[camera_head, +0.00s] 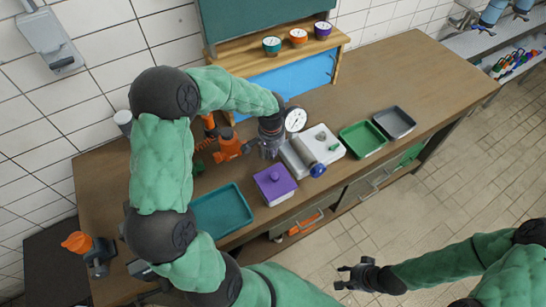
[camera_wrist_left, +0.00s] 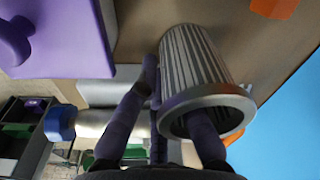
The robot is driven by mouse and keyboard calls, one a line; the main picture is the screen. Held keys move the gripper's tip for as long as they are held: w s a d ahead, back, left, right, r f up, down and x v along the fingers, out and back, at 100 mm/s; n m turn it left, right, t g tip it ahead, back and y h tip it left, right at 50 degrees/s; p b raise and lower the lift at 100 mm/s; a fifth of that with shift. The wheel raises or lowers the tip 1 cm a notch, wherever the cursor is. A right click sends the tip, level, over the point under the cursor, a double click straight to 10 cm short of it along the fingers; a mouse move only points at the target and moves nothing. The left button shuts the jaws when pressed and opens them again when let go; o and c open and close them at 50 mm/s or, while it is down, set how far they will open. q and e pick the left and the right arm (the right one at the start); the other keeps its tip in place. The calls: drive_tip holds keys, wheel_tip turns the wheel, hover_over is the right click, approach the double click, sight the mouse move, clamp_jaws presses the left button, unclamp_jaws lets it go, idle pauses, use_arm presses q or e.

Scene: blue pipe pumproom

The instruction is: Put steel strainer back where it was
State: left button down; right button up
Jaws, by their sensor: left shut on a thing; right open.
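The steel strainer (camera_wrist_left: 195,70) is a ribbed metal basket with a wide round rim in the left wrist view. My left gripper (camera_head: 270,150) is shut on its wall, with one finger going into the open mouth and others along the outside. In the head view the gripper is over the counter, left of the white block; the strainer is hard to make out there beneath the gripper. My right gripper (camera_head: 357,275) is open and empty, over the floor in front of the counter.
Near the left gripper are a white block with a blue-capped grey cylinder (camera_head: 313,155), a purple lidded box (camera_head: 274,184), an orange fitting (camera_head: 228,146) and a round gauge (camera_head: 295,120). A teal tray (camera_head: 222,211), green tray (camera_head: 362,139) and grey tray (camera_head: 394,122) also stand on the counter. Its right end is clear.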

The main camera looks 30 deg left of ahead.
sight(273, 162)
use_arm(q)
drive_tip(key=shift+w+f, duration=0.3)
drive_tip(key=shift+f, duration=0.25)
drive_tip(key=shift+f+b, duration=0.45)
drive_tip(key=shift+f, duration=0.85)
drive_tip(key=shift+f, duration=0.2)
drive_tip(key=c, duration=1.4)
unclamp_jaws()
drive_tip(key=shift+r, duration=0.15)
